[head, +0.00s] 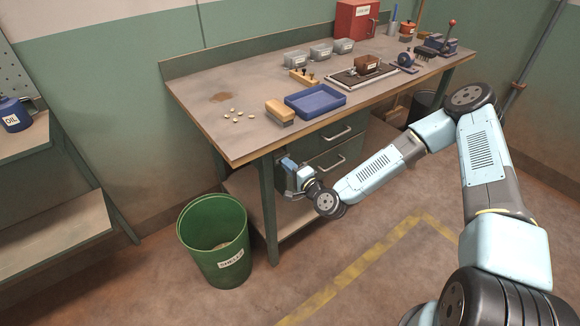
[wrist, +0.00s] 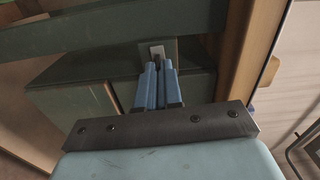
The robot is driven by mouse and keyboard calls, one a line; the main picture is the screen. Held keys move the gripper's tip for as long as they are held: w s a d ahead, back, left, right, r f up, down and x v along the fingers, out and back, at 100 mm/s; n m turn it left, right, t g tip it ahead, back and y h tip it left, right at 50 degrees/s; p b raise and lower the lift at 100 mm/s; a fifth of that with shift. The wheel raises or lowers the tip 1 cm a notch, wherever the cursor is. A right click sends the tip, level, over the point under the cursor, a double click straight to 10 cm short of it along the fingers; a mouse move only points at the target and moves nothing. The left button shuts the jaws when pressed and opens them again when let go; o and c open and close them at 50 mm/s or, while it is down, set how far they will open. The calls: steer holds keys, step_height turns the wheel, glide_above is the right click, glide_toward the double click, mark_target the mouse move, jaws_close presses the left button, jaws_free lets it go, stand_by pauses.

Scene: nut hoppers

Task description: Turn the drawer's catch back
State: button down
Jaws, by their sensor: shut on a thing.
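The drawer unit (head: 337,146) hangs under the workbench, with dark green fronts and pale bar handles. Its green casing also shows in the wrist view (wrist: 75,105). My gripper (head: 289,163) is at the left end of the unit, below the bench top. In the wrist view, the blue fingers of my gripper (wrist: 157,72) are close together and shut on the catch (wrist: 157,50), a small pale metal piece against a dark green plate. The fingers hide most of the catch, so I cannot tell its full angle. In the head view the catch is hidden behind my gripper.
The bench top (head: 190,92) above holds a blue tray (head: 316,101), a wooden-backed brush (head: 279,112) and several nuts. A bench leg (head: 268,210) stands just left of my gripper. A green bin (head: 215,240) stands at lower left. The floor in front is clear.

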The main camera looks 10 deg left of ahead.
steer(key=shift+w+d+f+m, duration=0.1)
steer(key=shift+f+m, duration=0.05)
steer(key=shift+m, duration=0.35)
steer(key=c, duration=1.3)
jaws_free()
steer(key=v, duration=1.3)
steer(key=shift+s+d, duration=0.2)
steer(key=shift+s, duration=0.1)
steer(key=shift+n, duration=0.3)
